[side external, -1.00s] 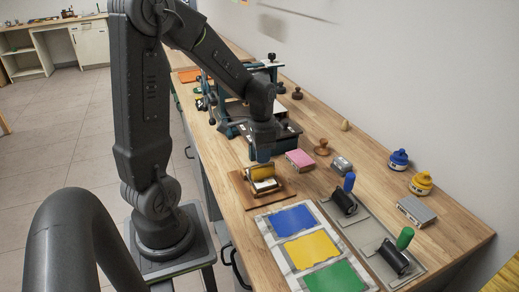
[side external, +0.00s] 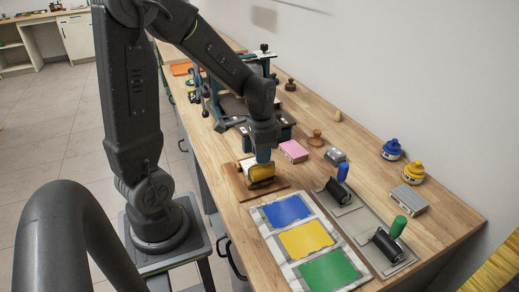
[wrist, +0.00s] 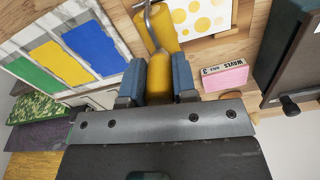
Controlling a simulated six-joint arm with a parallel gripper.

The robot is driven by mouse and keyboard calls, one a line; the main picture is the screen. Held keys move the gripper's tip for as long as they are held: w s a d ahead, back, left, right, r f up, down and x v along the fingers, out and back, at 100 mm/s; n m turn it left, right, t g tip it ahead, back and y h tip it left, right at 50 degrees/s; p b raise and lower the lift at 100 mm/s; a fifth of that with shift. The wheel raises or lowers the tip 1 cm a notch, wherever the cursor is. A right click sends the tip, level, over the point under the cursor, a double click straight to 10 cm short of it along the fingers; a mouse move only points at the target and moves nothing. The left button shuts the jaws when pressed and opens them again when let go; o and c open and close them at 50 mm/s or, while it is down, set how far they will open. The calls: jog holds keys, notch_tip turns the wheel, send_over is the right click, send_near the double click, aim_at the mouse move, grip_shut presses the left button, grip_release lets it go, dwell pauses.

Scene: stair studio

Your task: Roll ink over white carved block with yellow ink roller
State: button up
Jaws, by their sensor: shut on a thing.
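My gripper (wrist: 158,80) is shut on the yellow handle of the ink roller (wrist: 160,72). The roller's yellow drum (wrist: 163,27) and bent metal rod show beyond the blue fingertips. The white carved block (wrist: 203,14) lies on a brown wooden board (wrist: 205,45) and bears yellow dots in the wrist view. The drum is at the block's left edge there; whether it touches is unclear. In the side view the roller (side external: 262,174) is low over the block (side external: 247,164), under my gripper (side external: 263,155), hiding part of it.
A sheet with blue, yellow and green ink patches (side external: 285,209) lies close in front of the board. Blue-handled (side external: 338,190) and green-handled (side external: 388,243) rollers rest on a grey tray. A pink box (side external: 293,151), wooden stamp and grey box stand to the right; a dark press (side external: 240,105) is behind.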

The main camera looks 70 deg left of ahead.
jog(key=a, duration=0.9)
dwell(1.3)
jog(key=shift+a+r, duration=0.1)
jog(key=shift+r, duration=0.05)
notch_tip(320, 180, up, 7)
dwell(0.7)
dwell(0.6)
